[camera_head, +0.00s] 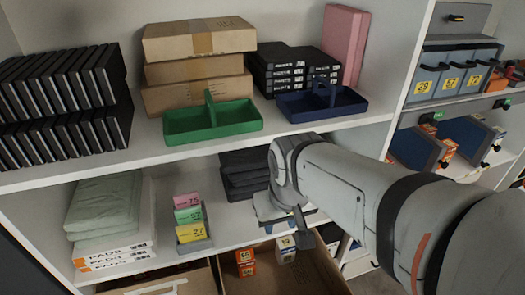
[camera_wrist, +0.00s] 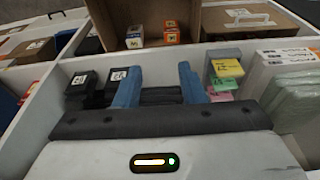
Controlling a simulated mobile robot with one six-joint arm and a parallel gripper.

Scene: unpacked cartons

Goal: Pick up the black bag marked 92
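A stack of flat black bags (camera_head: 244,174) lies on the middle shelf, partly hidden by my arm in the head view. Black bags (camera_wrist: 160,96) also show between and behind my fingers in the wrist view. Two black items with white labels (camera_wrist: 117,78) stand to the left of my fingers there. I cannot read 92 on any of them. My gripper (camera_wrist: 160,70) is open, its two blue fingers apart with nothing held between them. In the head view my gripper (camera_head: 288,218) is at the front of the middle shelf, just right of the stack.
Pink, green and yellow marked boxes (camera_head: 190,217) stand left of the stack. Green pads on white boxes (camera_head: 103,205) are farther left. Above is a shelf with a green caddy (camera_head: 212,120) and blue caddy (camera_head: 322,101). Below, an open carton (camera_head: 318,272) holds small orange and white boxes.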

